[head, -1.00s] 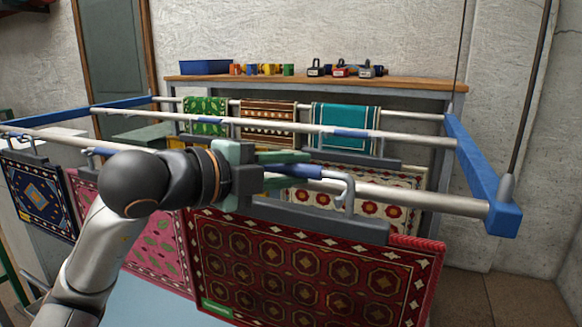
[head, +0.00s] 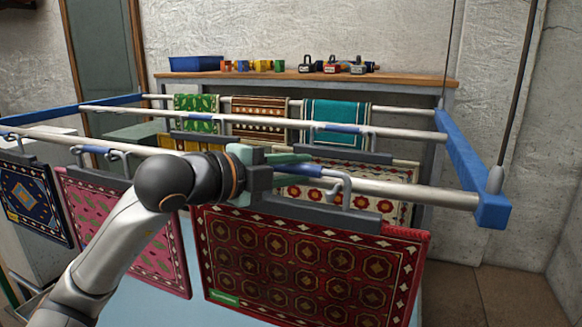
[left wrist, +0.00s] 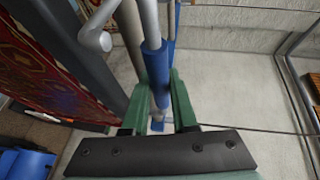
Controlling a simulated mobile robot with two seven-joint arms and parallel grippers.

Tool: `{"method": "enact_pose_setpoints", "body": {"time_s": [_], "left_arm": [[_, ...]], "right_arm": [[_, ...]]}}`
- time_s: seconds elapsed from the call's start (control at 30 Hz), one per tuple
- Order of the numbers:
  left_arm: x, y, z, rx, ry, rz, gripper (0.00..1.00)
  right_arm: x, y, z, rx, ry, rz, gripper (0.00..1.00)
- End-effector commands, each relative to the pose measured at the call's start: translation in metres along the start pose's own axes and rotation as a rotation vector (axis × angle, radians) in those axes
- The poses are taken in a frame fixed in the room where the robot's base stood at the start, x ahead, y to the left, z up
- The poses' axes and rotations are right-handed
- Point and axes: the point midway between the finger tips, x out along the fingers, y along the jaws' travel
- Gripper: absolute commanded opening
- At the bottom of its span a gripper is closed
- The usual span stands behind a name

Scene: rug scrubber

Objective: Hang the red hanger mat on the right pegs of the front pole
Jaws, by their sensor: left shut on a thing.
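The red hanger mat (head: 305,265) hangs upright below a dark grey hanger bar (head: 360,219) along the right half of the front pole (head: 420,194). It also shows at the left of the left wrist view (left wrist: 50,60). A grey hook (head: 338,182) rises from the bar to the pole; whether it rests on the pole is unclear. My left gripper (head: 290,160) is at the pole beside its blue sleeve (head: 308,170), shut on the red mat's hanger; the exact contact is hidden. In the wrist view its green fingers (left wrist: 160,110) flank a blue section. My right gripper is not in view.
Pink (head: 120,230) and blue (head: 35,203) mats hang on the left. Behind are a middle pole (head: 260,119), a cream mat (head: 385,185) and green, brown and teal mats. A blue end beam (head: 465,160) closes the right. A wooden shelf (head: 420,79) holds a blue bin.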

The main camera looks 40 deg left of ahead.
Motion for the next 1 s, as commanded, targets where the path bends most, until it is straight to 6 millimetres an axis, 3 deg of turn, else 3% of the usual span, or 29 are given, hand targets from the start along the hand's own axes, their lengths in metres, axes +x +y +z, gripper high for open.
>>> {"method": "enact_pose_setpoints", "body": {"time_s": [0.07,0.27,0.5,0.93,0.97,1.0], "left_arm": [[0.004,-0.005,0.003,0.0,-0.001,-0.009,0.0],[0.007,0.013,0.004,0.001,-0.001,-0.011,0.0],[0.008,0.02,0.005,0.002,-0.001,-0.011,0.0],[0.009,0.021,0.005,0.002,-0.001,-0.011,0.0],[0.009,0.021,0.005,0.002,-0.001,-0.011,0.29],[0.009,0.021,0.005,0.002,-0.001,-0.011,0.34]], "right_arm": [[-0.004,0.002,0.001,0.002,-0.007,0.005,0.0],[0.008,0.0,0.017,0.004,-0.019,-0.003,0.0],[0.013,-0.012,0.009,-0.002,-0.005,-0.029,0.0],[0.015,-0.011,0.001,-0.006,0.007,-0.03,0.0],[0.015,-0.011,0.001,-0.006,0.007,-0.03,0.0],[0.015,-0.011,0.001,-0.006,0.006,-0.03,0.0]]}}
